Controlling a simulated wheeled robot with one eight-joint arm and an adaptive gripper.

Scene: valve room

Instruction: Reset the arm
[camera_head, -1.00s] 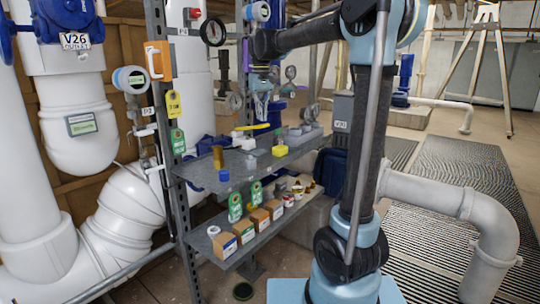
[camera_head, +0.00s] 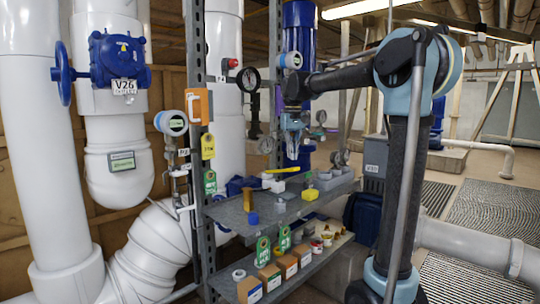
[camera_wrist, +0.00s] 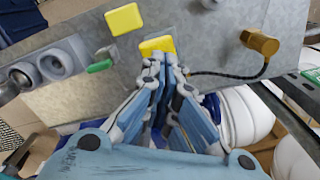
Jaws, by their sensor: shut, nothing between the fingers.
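My arm (camera_head: 404,150) rises at the right of the head view and bends left at its top. My gripper (camera_head: 292,150) hangs pointing down over the upper shelf of the grey rack (camera_head: 270,215). In the wrist view my gripper (camera_wrist: 167,62) is shut, its two blue fingers together at the tips, with nothing seen between them.
The upper shelf holds a yellow block (camera_head: 310,194), a brass fitting (camera_head: 248,200) and a blue cap (camera_head: 253,219). Several small boxes (camera_head: 270,277) stand on the lower shelf. The rack's upright (camera_head: 198,120) and white pipes (camera_head: 110,160) are at left. Grated floor (camera_head: 470,220) lies right.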

